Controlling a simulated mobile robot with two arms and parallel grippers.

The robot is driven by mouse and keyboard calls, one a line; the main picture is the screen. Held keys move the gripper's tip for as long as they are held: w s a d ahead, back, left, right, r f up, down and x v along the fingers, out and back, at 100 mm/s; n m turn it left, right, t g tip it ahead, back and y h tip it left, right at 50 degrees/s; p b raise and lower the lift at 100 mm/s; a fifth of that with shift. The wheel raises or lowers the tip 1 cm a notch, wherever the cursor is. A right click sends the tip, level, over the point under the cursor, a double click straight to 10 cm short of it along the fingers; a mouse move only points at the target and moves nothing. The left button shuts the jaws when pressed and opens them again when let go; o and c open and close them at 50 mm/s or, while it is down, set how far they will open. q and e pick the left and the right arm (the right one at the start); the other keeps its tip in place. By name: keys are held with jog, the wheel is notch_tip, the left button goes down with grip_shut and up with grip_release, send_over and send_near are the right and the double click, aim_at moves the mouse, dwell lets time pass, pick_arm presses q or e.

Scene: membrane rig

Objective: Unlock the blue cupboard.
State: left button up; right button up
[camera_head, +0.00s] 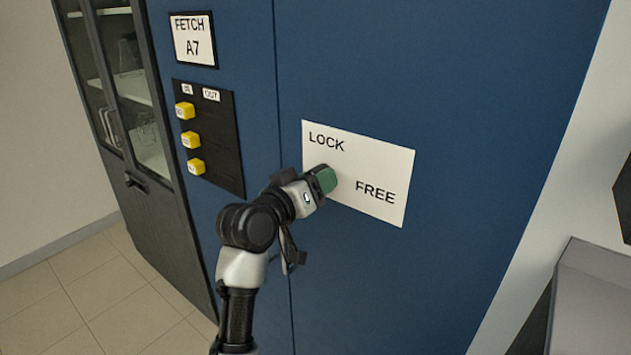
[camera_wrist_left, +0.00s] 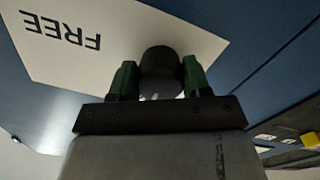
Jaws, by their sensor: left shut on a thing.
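The blue cupboard (camera_head: 460,90) fills the middle of the head view. On its door is a white plate (camera_head: 375,160) with LOCK at its upper left and FREE at its lower right. My left gripper (camera_head: 327,179) reaches the plate's lower left part, below the word LOCK. In the left wrist view, its two green fingers (camera_wrist_left: 159,82) are shut on a dark round knob (camera_wrist_left: 160,60) in front of the plate. The gripper hides the knob in the head view, and I cannot tell which way the knob points. My right gripper is not in view.
A black panel (camera_head: 222,150) with several yellow buttons is left of the plate, under a sign reading FETCH A7 (camera_head: 193,40). A dark glass-door cabinet (camera_head: 125,110) stands further left. A grey surface (camera_head: 595,290) is at lower right. Tiled floor (camera_head: 90,290) shows at lower left.

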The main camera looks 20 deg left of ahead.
pick_arm(q)
jog(key=shift+m, duration=0.3)
jog(key=m, duration=0.3)
jog(key=shift+p, duration=0.3)
jog(key=m+p, duration=0.1)
jog(key=m, duration=0.4)
jog(key=shift+a+r, duration=0.1)
jog(key=m+p, duration=0.3)
jog(key=m, duration=0.2)
jog(key=shift+m+p, duration=0.8)
jog(key=shift+m, duration=1.2)
jog(key=o, duration=0.9)
